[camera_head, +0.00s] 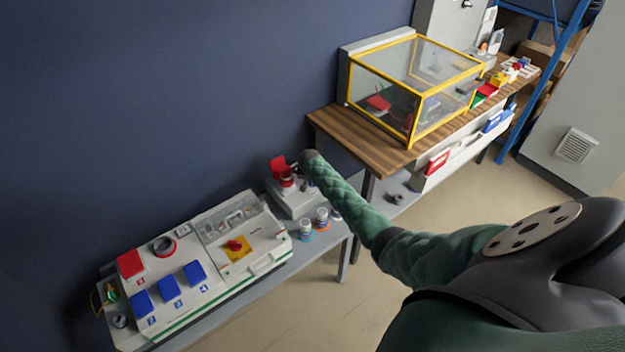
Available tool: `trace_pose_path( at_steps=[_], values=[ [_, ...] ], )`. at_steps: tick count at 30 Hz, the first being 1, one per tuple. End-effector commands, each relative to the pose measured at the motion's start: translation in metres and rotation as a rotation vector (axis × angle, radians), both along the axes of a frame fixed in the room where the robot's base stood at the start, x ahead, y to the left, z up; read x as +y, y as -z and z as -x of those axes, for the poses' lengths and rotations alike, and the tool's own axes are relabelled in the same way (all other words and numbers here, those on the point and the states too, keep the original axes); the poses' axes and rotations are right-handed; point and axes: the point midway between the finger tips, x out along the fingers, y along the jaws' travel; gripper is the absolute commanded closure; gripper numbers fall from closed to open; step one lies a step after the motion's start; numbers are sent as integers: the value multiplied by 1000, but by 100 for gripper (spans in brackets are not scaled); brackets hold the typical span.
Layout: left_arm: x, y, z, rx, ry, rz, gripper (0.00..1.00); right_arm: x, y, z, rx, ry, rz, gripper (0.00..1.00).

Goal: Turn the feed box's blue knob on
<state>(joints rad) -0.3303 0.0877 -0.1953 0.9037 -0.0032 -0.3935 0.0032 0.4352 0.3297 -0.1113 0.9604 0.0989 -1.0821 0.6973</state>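A small grey-white box (292,203) stands on the low grey bench, right of the long white panel. A raised red part (281,171) sits on its top. I cannot tell whether this is the feed box, and no blue knob can be made out in this view. My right arm, in a green sleeve, reaches in from the lower right. Its dark far end (309,160) is close to the red part, and I cannot tell whether they touch. The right gripper's fingers cannot be made out clearly. My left gripper is not in view.
The long white panel (150,271) carries blue flaps (194,273), a red flap (130,263) and a red knob (236,245) on a yellow plate. Small jars (322,216) stand near the bench's front edge. A yellow-framed clear case (411,120) sits on the higher wooden table (345,132).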

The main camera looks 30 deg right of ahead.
Motion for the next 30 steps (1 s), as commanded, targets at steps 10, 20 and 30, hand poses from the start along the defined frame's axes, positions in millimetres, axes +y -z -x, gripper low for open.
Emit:
trace_pose_path(
  at_steps=[10,20,30],
  values=[
    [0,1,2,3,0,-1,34,-1,-2,-2,-4,8,0,100],
    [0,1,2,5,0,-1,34,0,-1,-1,-2,7,1,67],
    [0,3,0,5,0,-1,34,2,-7,2,-1,7,0,67]
  ],
)
